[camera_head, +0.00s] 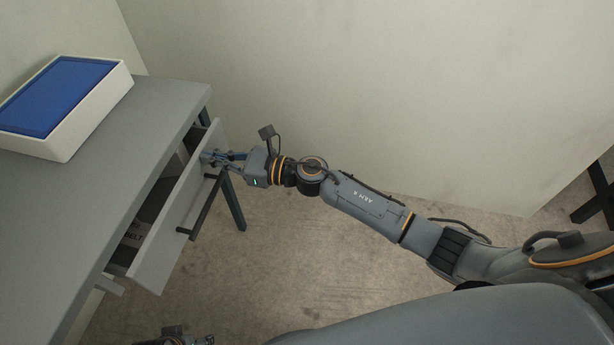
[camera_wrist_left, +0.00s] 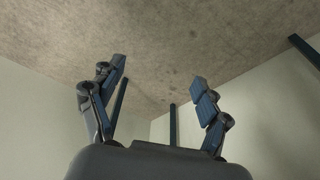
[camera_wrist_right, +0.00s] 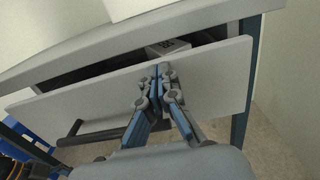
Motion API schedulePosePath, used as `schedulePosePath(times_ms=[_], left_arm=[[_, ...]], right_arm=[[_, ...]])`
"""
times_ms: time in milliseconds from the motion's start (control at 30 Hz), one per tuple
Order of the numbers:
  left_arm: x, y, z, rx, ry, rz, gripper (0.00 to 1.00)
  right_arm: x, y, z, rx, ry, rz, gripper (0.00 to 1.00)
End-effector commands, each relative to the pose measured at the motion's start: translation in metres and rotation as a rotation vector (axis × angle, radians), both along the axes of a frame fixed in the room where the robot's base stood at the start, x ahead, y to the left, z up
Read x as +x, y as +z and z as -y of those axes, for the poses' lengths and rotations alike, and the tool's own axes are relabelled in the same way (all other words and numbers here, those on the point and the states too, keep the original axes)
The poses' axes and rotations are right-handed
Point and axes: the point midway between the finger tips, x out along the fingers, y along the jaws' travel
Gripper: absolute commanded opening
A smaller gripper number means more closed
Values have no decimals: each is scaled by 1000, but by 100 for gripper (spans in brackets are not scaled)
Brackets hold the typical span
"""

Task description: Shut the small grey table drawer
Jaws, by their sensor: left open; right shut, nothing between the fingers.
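The small grey drawer (camera_head: 179,218) of the grey table (camera_head: 95,185) stands partly open, with a gap between its front and the table edge. A dark bar handle (camera_head: 205,208) runs along its front. My right gripper (camera_head: 208,156) is shut and empty, its fingertips at the drawer front near the far end, beyond the handle. In the right wrist view the shut fingertips (camera_wrist_right: 161,70) are against or very close to the drawer front (camera_wrist_right: 210,78); contact is hard to tell. My left gripper (camera_wrist_left: 160,85) is open and empty; only a bit of it shows at the bottom of the head view.
A white box with a blue top (camera_head: 62,95) stands on the table. Dark and light items lie inside the drawer, one box (camera_wrist_right: 168,46) among them. A dark table leg (camera_head: 234,203) stands behind the drawer's far end. The floor (camera_head: 290,260) in front is clear.

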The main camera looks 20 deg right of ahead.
Motion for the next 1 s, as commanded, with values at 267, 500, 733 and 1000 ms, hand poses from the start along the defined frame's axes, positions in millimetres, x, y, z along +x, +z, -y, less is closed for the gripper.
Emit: schedulePosePath(times_ms=[267, 500, 733, 1000], left_arm=[[1, 41, -1, 0, 4, 24, 77], [-1, 60, -2, -1, 6, 31, 77], [-2, 63, -2, 0, 6, 33, 77], [-2, 63, -2, 0, 6, 33, 77]], right_arm=[[29, -1, -42, 0, 0, 1, 0], [39, -1, -57, 0, -1, 0, 0], [41, 1, -60, 2, -2, 1, 0], [42, 3, -60, 4, -3, 4, 0]])
